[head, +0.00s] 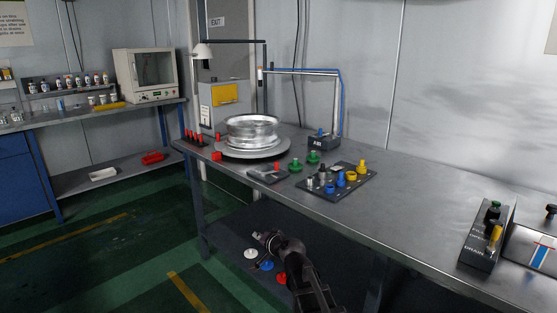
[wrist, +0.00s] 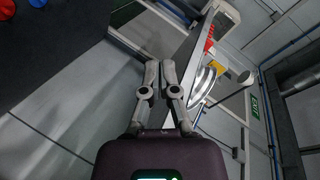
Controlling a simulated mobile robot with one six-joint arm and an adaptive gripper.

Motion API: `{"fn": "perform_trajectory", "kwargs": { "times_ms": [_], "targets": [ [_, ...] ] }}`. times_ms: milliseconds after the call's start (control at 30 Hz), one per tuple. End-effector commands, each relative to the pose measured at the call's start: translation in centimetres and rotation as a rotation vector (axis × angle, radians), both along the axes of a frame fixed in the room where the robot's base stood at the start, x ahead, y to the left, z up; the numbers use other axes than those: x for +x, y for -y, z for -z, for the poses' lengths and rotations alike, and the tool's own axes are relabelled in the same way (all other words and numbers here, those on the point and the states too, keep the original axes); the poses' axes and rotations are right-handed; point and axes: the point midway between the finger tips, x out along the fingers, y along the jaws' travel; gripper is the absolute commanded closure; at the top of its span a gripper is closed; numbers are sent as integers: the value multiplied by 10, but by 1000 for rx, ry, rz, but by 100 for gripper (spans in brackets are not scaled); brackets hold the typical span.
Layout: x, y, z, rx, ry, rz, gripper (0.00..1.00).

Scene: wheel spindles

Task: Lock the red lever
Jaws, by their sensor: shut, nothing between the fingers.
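My gripper (head: 259,236) is low in front of the workbench, below the level of its top and apart from everything on it. In the wrist view my gripper (wrist: 160,66) has its fingers together with nothing between them. A small grey fixture (head: 268,175) with a red part on top lies at the bench's front edge, right of the wheel; it may be the red lever, but it is too small to tell. A red block (head: 217,156) sits left of it. Several upright red handles (head: 194,138) stand at the bench's left end. The lever's lock state cannot be made out.
A silver wheel (head: 252,131) lies on a round turntable (head: 236,153). A dark plate (head: 357,187) with coloured knobs and two green knobs stand to the right. A box with green and yellow levers (head: 487,240) is far right. Discs (head: 250,254) lie on the lower shelf.

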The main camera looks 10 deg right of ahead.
Motion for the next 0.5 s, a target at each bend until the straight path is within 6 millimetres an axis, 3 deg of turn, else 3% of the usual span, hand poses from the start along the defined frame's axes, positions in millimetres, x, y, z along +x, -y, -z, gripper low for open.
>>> {"fn": "perform_trajectory", "kwargs": {
  "times_ms": [33, 200, 333, 500],
  "targets": [
    [14, 3, -26, 59, 36, 50, 100],
    [48, 25, -82, 274, 143, 249, 100],
    [65, 47, -112, 419, 195, 400, 100],
    [77, 72, -132, 548, 226, 555, 100]
  ]
}}
